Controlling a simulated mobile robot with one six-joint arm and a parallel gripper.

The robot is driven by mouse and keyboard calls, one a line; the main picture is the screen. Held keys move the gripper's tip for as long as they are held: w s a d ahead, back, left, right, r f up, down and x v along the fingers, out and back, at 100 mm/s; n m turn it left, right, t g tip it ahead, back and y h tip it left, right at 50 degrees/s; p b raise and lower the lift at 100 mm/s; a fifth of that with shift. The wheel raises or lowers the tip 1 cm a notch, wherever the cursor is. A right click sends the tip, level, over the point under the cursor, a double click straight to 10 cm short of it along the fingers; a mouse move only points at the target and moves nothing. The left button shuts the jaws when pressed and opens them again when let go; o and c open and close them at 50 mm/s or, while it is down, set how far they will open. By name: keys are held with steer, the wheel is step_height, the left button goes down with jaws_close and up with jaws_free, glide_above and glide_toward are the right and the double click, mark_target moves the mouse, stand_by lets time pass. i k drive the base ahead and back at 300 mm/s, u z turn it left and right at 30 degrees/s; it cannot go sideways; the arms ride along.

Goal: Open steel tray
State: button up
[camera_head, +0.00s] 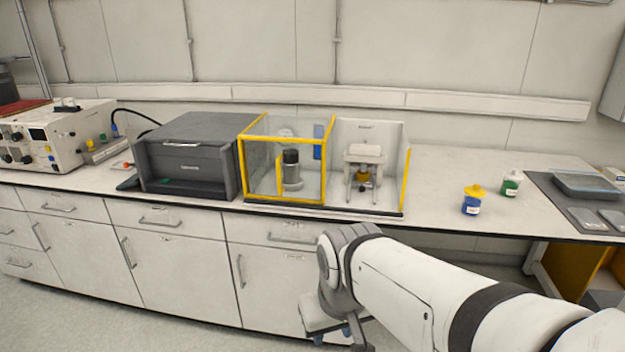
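A grey, flat metal-looking box (587,186) lies on a dark mat at the right end of the bench; it may be the steel tray, but I cannot tell for certain. Its top looks closed. Two smaller flat grey pieces (588,219) lie in front of it on the mat. My gripper (340,333) hangs low in front of the bench cabinets, at the bottom centre, well left of the grey box and below the bench top. My own wrist partly hides it, and its finger opening does not show clearly.
A yellow-framed clear enclosure (283,201) and a dark grey box (190,143) stand mid-bench. A blue jar with a yellow lid (472,204) and a green jar (511,185) stand left of the dark mat (545,190). Instruments (50,135) fill the left end. Bench around the jars is clear.

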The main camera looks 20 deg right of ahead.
mark_target(362, 186)
steer(key=z, duration=0.25)
steer(key=i, duration=1.1)
steer(key=z, duration=0.1)
